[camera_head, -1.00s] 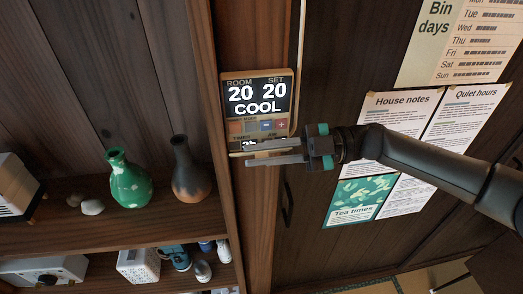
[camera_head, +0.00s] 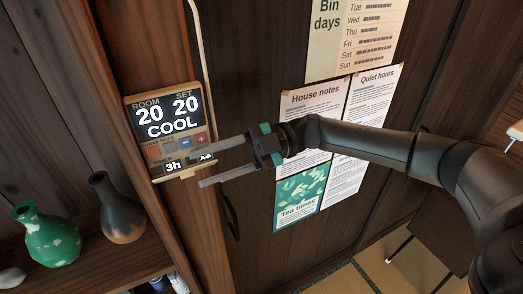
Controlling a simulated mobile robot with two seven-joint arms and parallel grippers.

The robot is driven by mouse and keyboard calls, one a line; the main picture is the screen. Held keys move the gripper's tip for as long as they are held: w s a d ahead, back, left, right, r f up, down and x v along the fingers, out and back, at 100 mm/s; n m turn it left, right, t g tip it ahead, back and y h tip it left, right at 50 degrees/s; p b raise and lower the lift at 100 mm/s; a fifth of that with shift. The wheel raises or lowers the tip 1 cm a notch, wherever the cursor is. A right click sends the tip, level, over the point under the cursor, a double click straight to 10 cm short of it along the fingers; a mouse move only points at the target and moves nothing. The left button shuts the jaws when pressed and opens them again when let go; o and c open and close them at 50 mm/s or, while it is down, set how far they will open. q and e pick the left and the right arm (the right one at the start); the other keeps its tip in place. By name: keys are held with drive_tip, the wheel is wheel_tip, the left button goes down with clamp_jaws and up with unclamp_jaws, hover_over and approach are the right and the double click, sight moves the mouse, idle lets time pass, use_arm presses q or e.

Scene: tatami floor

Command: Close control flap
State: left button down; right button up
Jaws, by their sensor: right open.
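The wall control panel (camera_head: 165,108) is on the wooden post at the left of the head view. Its lit screen reads ROOM 20, SET 20, COOL. Below are small buttons and a timer strip showing 3h. A pale ledge (camera_head: 175,176) runs along the panel's bottom edge and looks like the flap hanging open; its exact angle is hard to tell. My right gripper (camera_head: 197,170) is open and empty, its fingers pointing left at the panel's lower right corner. The upper finger overlaps the timer strip in the picture; I cannot tell whether it touches. My left gripper is out of view.
A green vase (camera_head: 47,237) and a dark vase (camera_head: 118,212) stand on a wooden shelf at the lower left. Paper notices (camera_head: 311,110) and a green tea poster (camera_head: 300,196) hang on the dark door behind my right arm. A dark handle (camera_head: 231,218) is below the gripper.

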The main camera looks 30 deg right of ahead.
sight(187, 174)
drive_tip(key=d+b, duration=0.3)
drive_tip(key=d, duration=0.8)
drive_tip(key=shift+c, duration=0.3)
drive_tip(key=shift+a+f+m+b, duration=0.1)
drive_tip(key=shift+a+m+b, duration=1.75)
drive_tip(key=shift+m, duration=4.15)
drive_tip(key=shift+a+r+m+b, duration=0.1)
drive_tip(key=shift+a+m+b, duration=0.3)
drive_tip(key=shift+a+m, duration=4.25)
drive_tip(key=shift+a+f+m+b, duration=0.1)
drive_tip(key=shift+a+m+b, duration=1.05)
drive_tip(key=shift+m, duration=6.2)
